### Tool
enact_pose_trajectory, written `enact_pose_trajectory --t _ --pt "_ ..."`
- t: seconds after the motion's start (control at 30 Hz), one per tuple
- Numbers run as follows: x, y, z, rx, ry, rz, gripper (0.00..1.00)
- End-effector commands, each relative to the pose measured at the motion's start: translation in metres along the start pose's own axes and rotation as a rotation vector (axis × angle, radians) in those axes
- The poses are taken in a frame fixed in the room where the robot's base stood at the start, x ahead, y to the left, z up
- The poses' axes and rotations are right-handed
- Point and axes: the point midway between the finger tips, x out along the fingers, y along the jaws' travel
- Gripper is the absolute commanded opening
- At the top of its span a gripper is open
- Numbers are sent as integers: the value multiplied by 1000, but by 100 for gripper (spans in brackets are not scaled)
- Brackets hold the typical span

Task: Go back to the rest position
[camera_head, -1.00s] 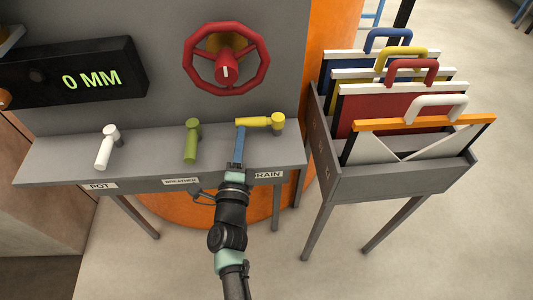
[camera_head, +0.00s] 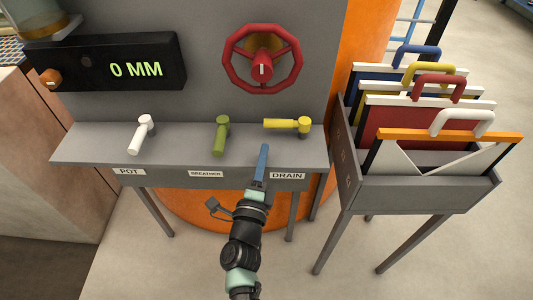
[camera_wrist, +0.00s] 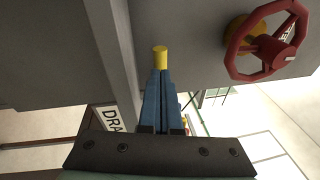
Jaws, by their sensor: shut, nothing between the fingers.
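My gripper (camera_head: 263,150) is shut and empty, its blue fingers pointing up at the front of the grey shelf near the DRAIN label (camera_head: 287,175). It also shows in the wrist view (camera_wrist: 160,78), fingers together. The yellow lever (camera_head: 284,125) lies sideways above the DRAIN label, just beyond the fingertips and apart from them in the head view. Its yellow end shows past the fingertips in the wrist view (camera_wrist: 160,57). The green lever (camera_head: 221,136) above BREATHER and the white lever (camera_head: 141,135) above POT both point toward the front.
A red handwheel (camera_head: 262,59) is on the grey panel above the shelf (camera_head: 100,148). A display (camera_head: 110,62) reads 0 MM. At right stands a grey rack (camera_head: 425,193) of panels with coloured handles. Open floor lies in front.

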Motion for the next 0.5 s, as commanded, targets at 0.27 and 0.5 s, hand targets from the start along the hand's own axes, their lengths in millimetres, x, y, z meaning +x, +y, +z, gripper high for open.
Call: enact_pose_trajectory --t 0.27,0.5 --pt "-52 6 40 1 -7 5 0" --pt "-71 9 53 1 -5 3 0"
